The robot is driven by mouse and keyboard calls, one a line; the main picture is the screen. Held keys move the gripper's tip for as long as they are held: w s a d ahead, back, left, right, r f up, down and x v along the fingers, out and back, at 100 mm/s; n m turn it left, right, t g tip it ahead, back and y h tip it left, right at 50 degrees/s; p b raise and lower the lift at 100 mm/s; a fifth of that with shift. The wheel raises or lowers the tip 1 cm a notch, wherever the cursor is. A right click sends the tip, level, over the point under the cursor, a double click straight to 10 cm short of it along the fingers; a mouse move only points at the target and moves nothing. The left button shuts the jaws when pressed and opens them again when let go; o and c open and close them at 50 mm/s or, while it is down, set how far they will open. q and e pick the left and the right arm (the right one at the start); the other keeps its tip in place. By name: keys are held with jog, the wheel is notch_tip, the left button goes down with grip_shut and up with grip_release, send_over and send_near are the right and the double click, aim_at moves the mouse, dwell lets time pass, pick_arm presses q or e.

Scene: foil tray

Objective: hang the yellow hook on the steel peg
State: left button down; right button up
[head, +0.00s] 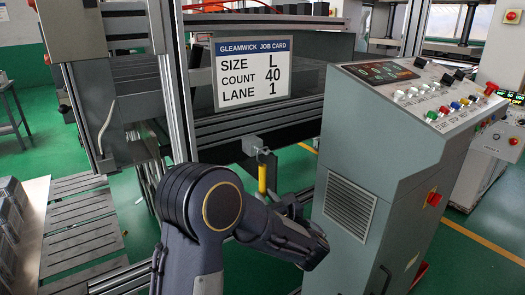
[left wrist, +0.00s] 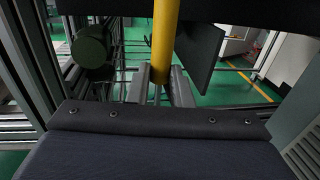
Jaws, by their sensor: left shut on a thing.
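The yellow hook (head: 262,177) shows in the head view as an upright yellow bar just below a grey steel bracket (head: 252,145) on the machine front, which seems to carry the peg. I cannot tell whether the hook's top is on the peg or only close to it. In the left wrist view the yellow hook (left wrist: 165,38) rises between the fingers of my left gripper (left wrist: 160,82), which is shut on its lower part. My left forearm hides most of that gripper in the head view. My right gripper is not in view.
A grey control console (head: 385,130) with buttons stands close to the right of my left arm. A job card (head: 254,72) hangs on the machine above the bracket. An aluminium post (head: 172,80) stands to the left. Foil trays (head: 12,225) lie at the far left.

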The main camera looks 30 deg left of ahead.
pick_arm(q)
jog(key=c, duration=1.2)
grip_release()
jog(key=shift+c, duration=0.2)
jog(key=v, duration=0.8)
jog(key=s+a+f+n+g+h+p, duration=0.1)
jog(key=s+a+f+n+g+h, duration=0.15)
jog(key=s+a+n+g, duration=0.4)
jog(key=s+a+f+n+g+h+p, duration=0.15)
jog(key=s+n+h, duration=0.25)
jog(key=s, duration=0.6)
jog(key=s+d+n+h, duration=0.6)
jog(key=s+n, duration=0.1)
jog(key=s+d+r+n+t+h+p, duration=0.2)
jog(key=d+r+n+t+h, duration=0.2)
jog(key=d+n+h, duration=0.2)
jog(key=d+n, duration=0.2)
jog(key=d, duration=0.1)
jog(key=shift+d+h, duration=0.35)
